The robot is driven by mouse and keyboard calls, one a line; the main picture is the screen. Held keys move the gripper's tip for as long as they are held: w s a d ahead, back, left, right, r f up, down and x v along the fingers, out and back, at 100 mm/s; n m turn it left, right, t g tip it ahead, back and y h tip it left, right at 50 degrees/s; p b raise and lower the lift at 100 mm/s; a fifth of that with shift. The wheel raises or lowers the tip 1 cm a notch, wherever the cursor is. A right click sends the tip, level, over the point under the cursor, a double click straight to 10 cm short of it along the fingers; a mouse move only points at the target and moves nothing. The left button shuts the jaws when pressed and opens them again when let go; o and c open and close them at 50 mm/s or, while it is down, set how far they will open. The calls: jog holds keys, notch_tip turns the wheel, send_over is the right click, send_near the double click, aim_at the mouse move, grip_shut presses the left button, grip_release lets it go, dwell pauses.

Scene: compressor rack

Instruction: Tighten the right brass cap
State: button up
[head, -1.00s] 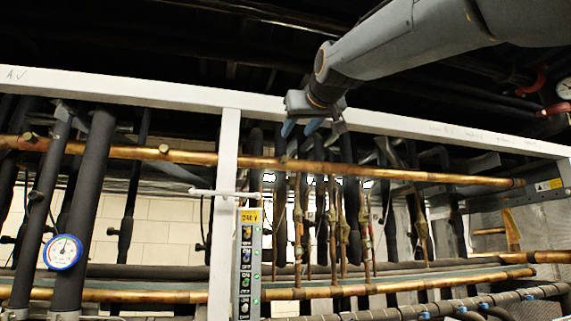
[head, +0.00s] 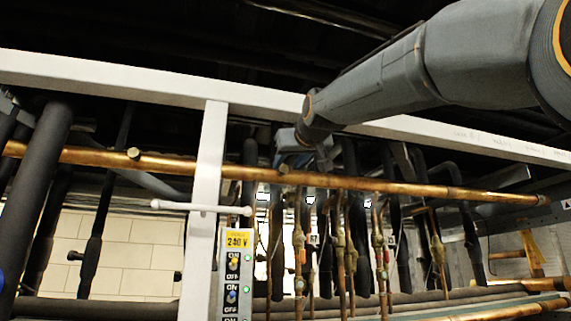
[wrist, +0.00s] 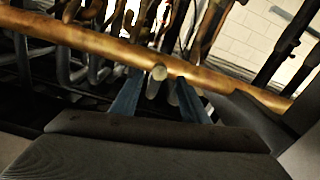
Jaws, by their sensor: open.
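The right brass cap (head: 284,169) is a small round stub on the upper copper pipe (head: 225,172), right of the white upright. In the wrist view the cap (wrist: 158,73) shows its round end against the pipe, with a short pale stub just below it. My gripper (wrist: 158,84) is open, its two blue fingers on either side of the cap with gaps showing. Contact cannot be told. In the head view my gripper (head: 303,160) is at the pipe beside the cap, partly dark. Another brass cap (head: 133,154) is further left.
A white frame beam (head: 120,88) runs above the pipe, and a white upright (head: 207,155) stands left of the cap. A 240 V switch panel (head: 235,270) and a white bar (head: 200,207) are below. Several thin copper lines (head: 350,250) hang close beneath the gripper.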

aim_at(284, 168)
jog(key=shift+p+x, duration=0.65)
jog(key=shift+x, duration=1.3)
grip_shut()
